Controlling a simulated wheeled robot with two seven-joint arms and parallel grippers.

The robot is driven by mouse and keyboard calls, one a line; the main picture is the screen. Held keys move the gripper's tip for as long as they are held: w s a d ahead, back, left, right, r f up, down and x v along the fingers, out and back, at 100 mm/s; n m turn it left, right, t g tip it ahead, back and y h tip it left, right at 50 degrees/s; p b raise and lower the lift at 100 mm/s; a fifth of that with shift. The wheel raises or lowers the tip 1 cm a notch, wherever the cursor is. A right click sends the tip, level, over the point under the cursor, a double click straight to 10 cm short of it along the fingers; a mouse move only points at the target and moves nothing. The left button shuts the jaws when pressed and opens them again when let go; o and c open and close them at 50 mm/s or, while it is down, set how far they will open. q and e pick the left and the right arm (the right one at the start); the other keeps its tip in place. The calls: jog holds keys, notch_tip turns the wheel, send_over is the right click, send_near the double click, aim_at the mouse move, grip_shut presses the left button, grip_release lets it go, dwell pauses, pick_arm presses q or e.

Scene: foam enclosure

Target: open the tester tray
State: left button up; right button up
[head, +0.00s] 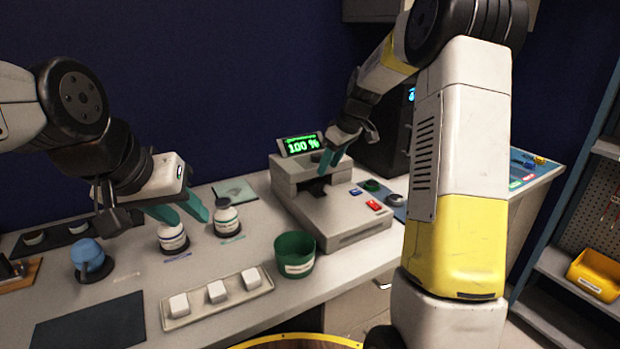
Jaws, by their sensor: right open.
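The tester (307,194) is a light grey machine on the bench. Its green display (301,144) reads 100 %. A blue button (356,191) and a red button (374,205) sit on its top right. A flat panel (362,235) shows low on its front; I cannot tell whether this is the tray. My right gripper (328,161) is open, with teal fingers over the back part of the tester, by a dark round part; contact is unclear. My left gripper (182,208) is open and empty above and behind the white bottles, away from the tester.
Two white bottles (227,218) and a green cup (295,255) stand left of the tester. A tray with three white blocks (217,291) lies at the front. My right arm hides the bench's right part.

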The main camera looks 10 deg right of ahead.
aim_at(320, 185)
jog(key=x, duration=0.7)
jog(key=shift+f, duration=0.1)
jog(key=shift+c, duration=0.2)
grip_shut()
dwell(1.1)
